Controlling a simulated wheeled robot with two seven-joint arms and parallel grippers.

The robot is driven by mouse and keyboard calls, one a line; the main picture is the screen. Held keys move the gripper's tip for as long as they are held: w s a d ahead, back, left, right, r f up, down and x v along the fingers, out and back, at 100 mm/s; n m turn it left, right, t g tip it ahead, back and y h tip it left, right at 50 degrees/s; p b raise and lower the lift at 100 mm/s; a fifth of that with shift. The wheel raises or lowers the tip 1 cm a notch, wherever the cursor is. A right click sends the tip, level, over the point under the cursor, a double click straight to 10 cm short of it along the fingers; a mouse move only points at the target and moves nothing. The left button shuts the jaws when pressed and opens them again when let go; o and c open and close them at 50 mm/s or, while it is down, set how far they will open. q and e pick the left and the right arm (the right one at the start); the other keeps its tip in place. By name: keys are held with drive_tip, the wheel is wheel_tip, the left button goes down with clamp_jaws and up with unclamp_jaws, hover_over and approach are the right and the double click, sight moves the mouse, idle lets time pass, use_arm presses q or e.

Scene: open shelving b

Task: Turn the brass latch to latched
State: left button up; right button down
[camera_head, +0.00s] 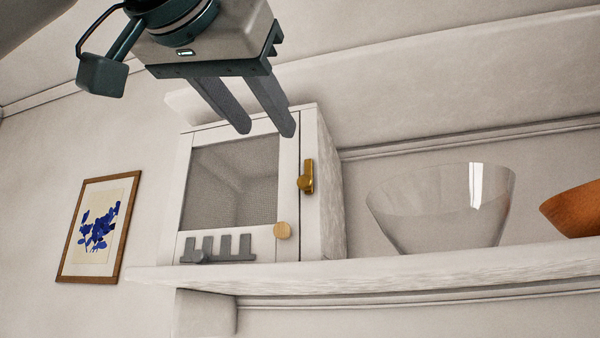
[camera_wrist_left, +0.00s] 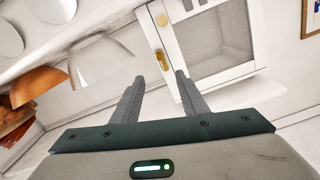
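The brass latch (camera_head: 306,178) sits on the right frame edge of a white cabinet (camera_head: 313,128) with a mesh front door (camera_head: 230,180). The latch's arm stands roughly upright along the frame. My left gripper (camera_head: 266,134) is above and in front of the cabinet's top, fingers pointing down, apart and empty. In the left wrist view the latch (camera_wrist_left: 161,60) shows just beyond and between the fingertips (camera_wrist_left: 160,77), not touched. A round wooden knob (camera_head: 282,230) is on the door's lower right. My right gripper is in neither view.
The cabinet stands on a white shelf (camera_head: 420,277). A clear glass bowl (camera_head: 430,205) is to its right, then a wooden bowl (camera_head: 575,210). A grey hook rack (camera_head: 217,250) is at the door's lower front. A framed picture (camera_head: 98,228) hangs on the left wall.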

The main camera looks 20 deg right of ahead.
sight(304, 179)
use_arm(q)
drive_tip(key=p+x, duration=0.6)
drive_tip(key=x, duration=0.9)
drive_tip(key=shift+w+d+r+p, duration=0.1)
drive_tip(key=shift+w+d+p, duration=0.1)
drive_tip(key=shift+d+p, duration=0.1)
drive_tip(key=shift+w+d, duration=0.35)
drive_tip(key=shift+w, duration=0.2)
drive_tip(key=c, duration=0.8)
clamp_jaws()
